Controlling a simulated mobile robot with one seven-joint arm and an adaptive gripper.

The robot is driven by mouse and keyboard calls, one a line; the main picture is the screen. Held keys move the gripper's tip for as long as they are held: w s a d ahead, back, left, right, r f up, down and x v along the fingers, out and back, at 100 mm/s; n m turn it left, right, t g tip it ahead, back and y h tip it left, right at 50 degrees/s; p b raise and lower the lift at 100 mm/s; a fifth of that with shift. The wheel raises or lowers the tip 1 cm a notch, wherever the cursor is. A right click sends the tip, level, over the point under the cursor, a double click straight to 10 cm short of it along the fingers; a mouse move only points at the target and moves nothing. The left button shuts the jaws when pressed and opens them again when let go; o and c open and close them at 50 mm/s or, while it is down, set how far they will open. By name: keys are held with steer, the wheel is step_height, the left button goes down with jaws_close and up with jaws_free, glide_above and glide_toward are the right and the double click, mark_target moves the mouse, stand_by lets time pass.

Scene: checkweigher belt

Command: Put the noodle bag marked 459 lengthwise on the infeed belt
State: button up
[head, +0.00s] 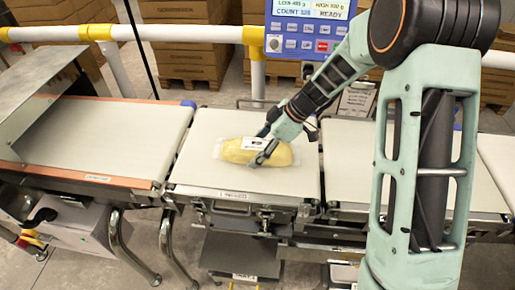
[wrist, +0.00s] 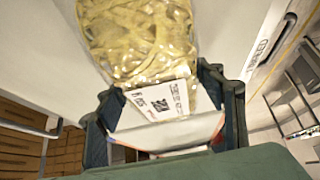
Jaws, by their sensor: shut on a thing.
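The noodle bag (head: 235,152) is clear with yellow noodles and a white label. It lies flat at the middle belt (head: 205,180), its long side running left to right. In the wrist view the bag (wrist: 140,45) shows its printed label, which is too blurred to read as 459. My gripper (head: 262,144) is shut on the bag near its label, one finger on each side; both fingers also show in the wrist view (wrist: 165,92). I cannot tell whether the bag rests fully on the belt.
A left belt (head: 110,130) with orange edges runs under a metal hood (head: 40,75). Another belt (head: 350,165) continues at right, partly behind my arm. A blue display panel (head: 308,25) reading READY stands behind the middle belt. A yellow and white rail (head: 180,32) and cartons stand at the back.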

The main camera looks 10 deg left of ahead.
steer(key=shift+f, duration=0.1)
steer(key=o, duration=1.6)
steer(key=shift+c, duration=0.2)
steer(key=shift+d+r, duration=0.2)
steer(key=shift+r, duration=0.25)
steer(key=v, duration=1.1)
steer(key=shift+r+b, duration=0.15)
steer(key=shift+b, duration=0.2)
steer(key=shift+r, duration=0.1)
